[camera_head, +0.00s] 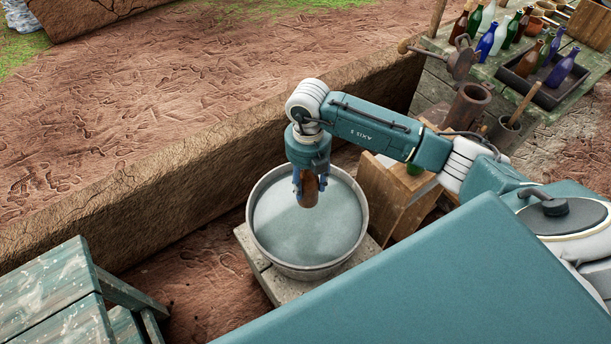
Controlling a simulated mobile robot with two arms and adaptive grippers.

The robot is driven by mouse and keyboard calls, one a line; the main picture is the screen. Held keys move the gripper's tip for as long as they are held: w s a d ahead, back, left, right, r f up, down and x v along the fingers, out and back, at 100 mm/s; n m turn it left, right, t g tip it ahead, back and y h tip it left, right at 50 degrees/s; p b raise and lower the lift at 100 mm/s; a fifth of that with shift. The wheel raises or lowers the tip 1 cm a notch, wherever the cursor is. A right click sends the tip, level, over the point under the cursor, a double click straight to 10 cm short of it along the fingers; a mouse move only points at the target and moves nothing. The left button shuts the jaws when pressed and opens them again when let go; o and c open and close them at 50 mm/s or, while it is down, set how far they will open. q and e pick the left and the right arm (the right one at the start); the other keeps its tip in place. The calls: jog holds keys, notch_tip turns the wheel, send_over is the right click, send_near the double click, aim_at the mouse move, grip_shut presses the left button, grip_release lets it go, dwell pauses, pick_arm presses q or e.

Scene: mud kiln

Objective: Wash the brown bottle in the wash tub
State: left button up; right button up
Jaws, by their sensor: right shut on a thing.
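The wash tub (262,252) is a round grey metal basin filled with pale, cloudy water, standing on a stone block. My right gripper (308,184) reaches over the tub from the right and points down. I cannot tell whether the bottle's lower end touches the water. The bottle's upper part is hidden by the gripper. My left gripper is not in view.
A wooden crate (388,200) with bottles stands right of the tub. A table with coloured bottles and a dark tray (548,97) is at the top right. A low mud wall (130,200) runs behind the tub. A green wooden stool (50,290) is at the lower left.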

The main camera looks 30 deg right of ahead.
notch_tip(320, 180, down, 18)
jog(key=b, duration=1.3)
jog(key=shift+f, duration=0.2)
jog(key=shift+a, duration=0.1)
jog(key=shift+w+d, duration=0.2)
jog(key=shift+d, duration=1.4)
dwell(2.0)
jog(key=shift+r, duration=0.2)
